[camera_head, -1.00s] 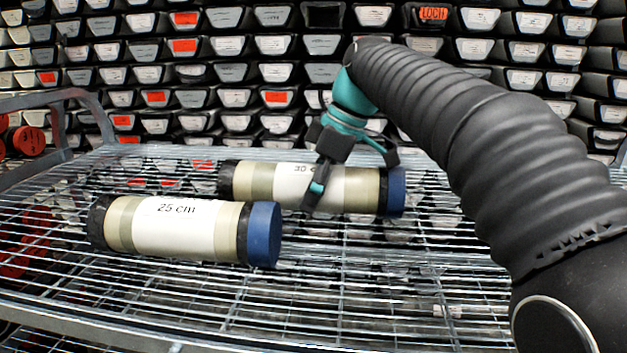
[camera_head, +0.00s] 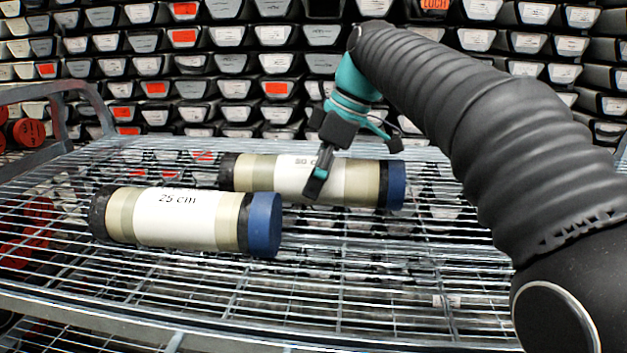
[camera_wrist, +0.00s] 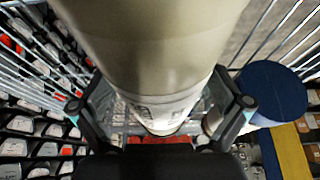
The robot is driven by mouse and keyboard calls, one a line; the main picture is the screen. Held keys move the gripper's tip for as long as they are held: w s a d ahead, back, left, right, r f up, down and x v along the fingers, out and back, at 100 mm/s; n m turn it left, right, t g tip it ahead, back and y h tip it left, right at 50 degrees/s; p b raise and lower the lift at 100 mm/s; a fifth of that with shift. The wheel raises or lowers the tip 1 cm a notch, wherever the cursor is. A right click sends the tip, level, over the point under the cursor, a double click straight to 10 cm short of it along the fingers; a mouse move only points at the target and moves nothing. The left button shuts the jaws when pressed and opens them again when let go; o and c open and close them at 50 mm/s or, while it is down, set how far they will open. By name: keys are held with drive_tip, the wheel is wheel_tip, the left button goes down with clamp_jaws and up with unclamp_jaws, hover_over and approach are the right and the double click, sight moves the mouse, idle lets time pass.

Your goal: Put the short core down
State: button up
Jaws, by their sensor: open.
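The core labelled 25 cm (camera_head: 165,225) lies on the wire shelf at the front left, with a blue cap on its right end and a black left end. A second core (camera_head: 345,183) lies behind it, also blue-capped at the right; its label is partly hidden by a finger. My gripper (camera_head: 350,165) is open above this rear core, one finger in front of its side and the other beyond it. In the wrist view the gripper (camera_wrist: 165,110) has its fingers spread on either side of a pale core (camera_wrist: 150,50). I cannot tell whether the fingers touch it.
The wire shelf (camera_head: 340,290) has free room at the front and right. Its raised metal frame (camera_head: 70,110) stands at the left. Rows of black bins with white and red labels (camera_head: 275,88) fill the back. Red round ends (camera_head: 28,132) show at the far left.

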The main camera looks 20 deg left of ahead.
drive_tip(key=p+v, duration=0.2)
drive_tip(key=v, duration=0.8)
drive_tip(key=shift+r+p, duration=0.15)
drive_tip(key=shift+p, duration=0.25)
drive_tip(key=shift+d+r, duration=0.25)
drive_tip(key=shift+r, duration=0.05)
